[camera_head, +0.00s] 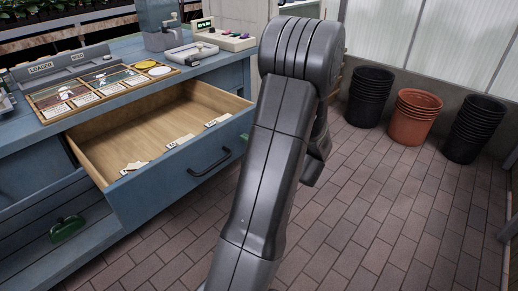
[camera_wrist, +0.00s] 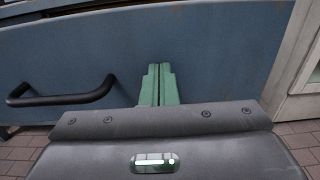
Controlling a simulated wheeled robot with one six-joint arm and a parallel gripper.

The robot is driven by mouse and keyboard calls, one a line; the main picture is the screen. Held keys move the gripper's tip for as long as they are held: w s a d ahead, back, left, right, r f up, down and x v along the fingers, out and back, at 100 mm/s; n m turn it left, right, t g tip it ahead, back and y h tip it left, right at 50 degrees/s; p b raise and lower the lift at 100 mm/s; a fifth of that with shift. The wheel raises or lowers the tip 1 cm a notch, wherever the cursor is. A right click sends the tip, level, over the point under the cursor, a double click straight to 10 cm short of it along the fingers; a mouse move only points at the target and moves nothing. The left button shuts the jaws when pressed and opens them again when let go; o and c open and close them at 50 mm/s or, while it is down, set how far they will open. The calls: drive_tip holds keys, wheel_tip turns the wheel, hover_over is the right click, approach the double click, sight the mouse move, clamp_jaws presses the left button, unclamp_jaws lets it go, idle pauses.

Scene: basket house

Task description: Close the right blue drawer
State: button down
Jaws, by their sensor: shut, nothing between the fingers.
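The right blue drawer (camera_head: 160,190) stands pulled well out of the blue cabinet in the head view, its wooden inside showing. Its blue front with a black handle (camera_head: 210,163) faces the lower right. The drawer front (camera_wrist: 210,50) fills much of the wrist view, with the handle (camera_wrist: 62,98) at left. My gripper (camera_wrist: 158,72) has its green fingers shut together and empty, pointing at the front to the right of the handle. Whether they touch it I cannot tell. In the head view, a small green fingertip part (camera_head: 245,136) shows by the front; my arm hides the rest.
A seed tray (camera_head: 45,112), a scale (camera_head: 192,54) and a keypad device (camera_head: 225,38) stand on the worktop. Stacked pots (camera_head: 415,115) stand by the wall. The brick floor at right is clear.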

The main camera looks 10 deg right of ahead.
drive_tip(key=shift+w+a, duration=0.3)
drive_tip(key=shift+w, duration=0.15)
drive_tip(key=p, duration=0.2)
hover_over(180, 118)
drive_tip(key=shift+d, duration=0.15)
drive_tip(key=shift+w, duration=0.15)
drive_tip(key=shift+r, duration=0.2)
drive_tip(key=shift+w+r, duration=0.1)
drive_tip(key=shift+r, duration=0.05)
